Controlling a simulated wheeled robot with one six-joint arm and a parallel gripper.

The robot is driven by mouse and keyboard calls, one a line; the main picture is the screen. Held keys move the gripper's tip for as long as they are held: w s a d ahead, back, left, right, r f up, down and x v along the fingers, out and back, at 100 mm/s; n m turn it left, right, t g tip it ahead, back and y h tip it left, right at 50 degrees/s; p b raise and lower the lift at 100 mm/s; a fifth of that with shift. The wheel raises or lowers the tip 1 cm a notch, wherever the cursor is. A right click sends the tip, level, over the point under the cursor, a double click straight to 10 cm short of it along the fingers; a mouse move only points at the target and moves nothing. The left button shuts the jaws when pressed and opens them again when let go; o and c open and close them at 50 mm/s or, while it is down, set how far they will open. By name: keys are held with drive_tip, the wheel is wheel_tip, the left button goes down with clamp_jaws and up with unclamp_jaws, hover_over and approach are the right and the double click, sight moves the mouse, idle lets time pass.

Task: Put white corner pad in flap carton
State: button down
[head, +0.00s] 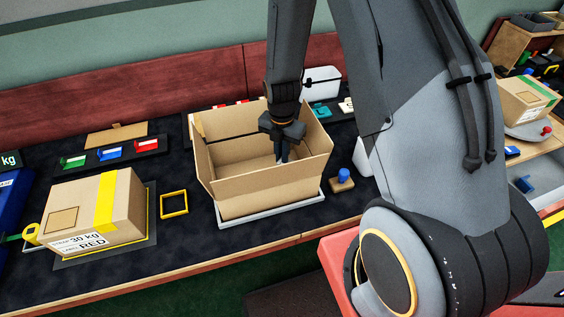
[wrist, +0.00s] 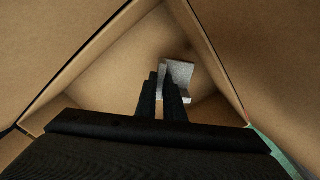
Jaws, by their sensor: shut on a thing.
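The open flap carton (head: 240,190) stands on a light grey tray on the dark worktop, its flaps raised. My gripper (head: 282,158) points down inside the carton. In the wrist view my gripper (wrist: 163,98) is shut on the white corner pad (wrist: 181,74), an L-shaped light piece at the fingertips. The pad is within the carton's walls, near an inner corner. I cannot tell whether it touches the bottom. In the head view the pad is hidden behind the carton's front wall and my fingers.
A closed carton with yellow tape (head: 98,208) stands at the left. A yellow square frame (head: 173,204) lies between the cartons. A blue-topped stamp-like piece (head: 343,177) is close to the right of the flap carton. Coloured pieces in a dark holder (head: 112,152) stand behind.

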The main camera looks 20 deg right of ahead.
drive_tip(key=shift+f+p, duration=0.55)
drive_tip(key=shift+f, duration=1.3)
drive_tip(key=shift+f, duration=0.15)
drive_tip(key=c, duration=1.9)
unclamp_jaws()
drive_tip(key=shift+o, duration=0.2)
